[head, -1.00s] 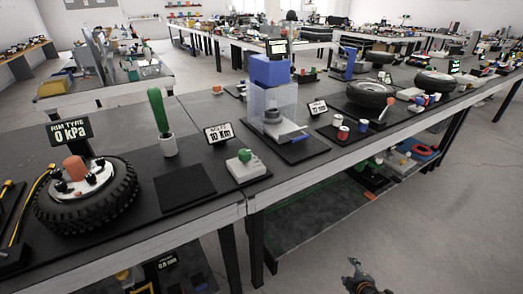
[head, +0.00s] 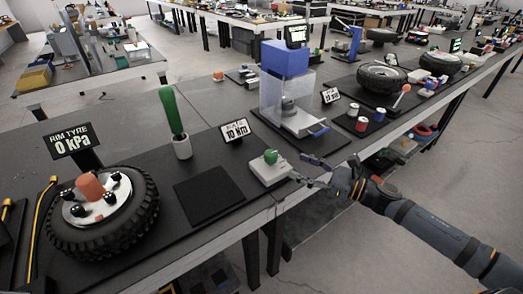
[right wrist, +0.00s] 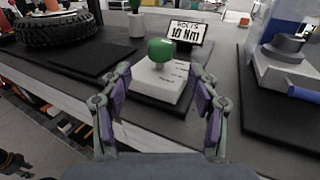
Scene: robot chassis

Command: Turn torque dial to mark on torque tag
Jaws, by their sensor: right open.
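The torque dial is a green knob (head: 270,156) on a white base block (head: 268,171) near the table's front edge. Behind it stands the torque tag (head: 235,131), a small sign reading 10 Nm. In the right wrist view the green knob (right wrist: 160,49) sits on its white base (right wrist: 161,80), with the tag (right wrist: 183,36) behind. Marks on the base are too small to read. My right gripper (head: 318,168) is open and empty, just right of the base in the head view. In the right wrist view its fingers (right wrist: 162,98) stand apart, short of the knob. My left gripper is not in view.
Left of the dial lie a flat black pad (head: 209,193), a green-handled tool in a white cup (head: 175,122) and a tyre (head: 101,213). Right of it stands a clear box with a blue top (head: 286,82). The aisle in front is open floor.

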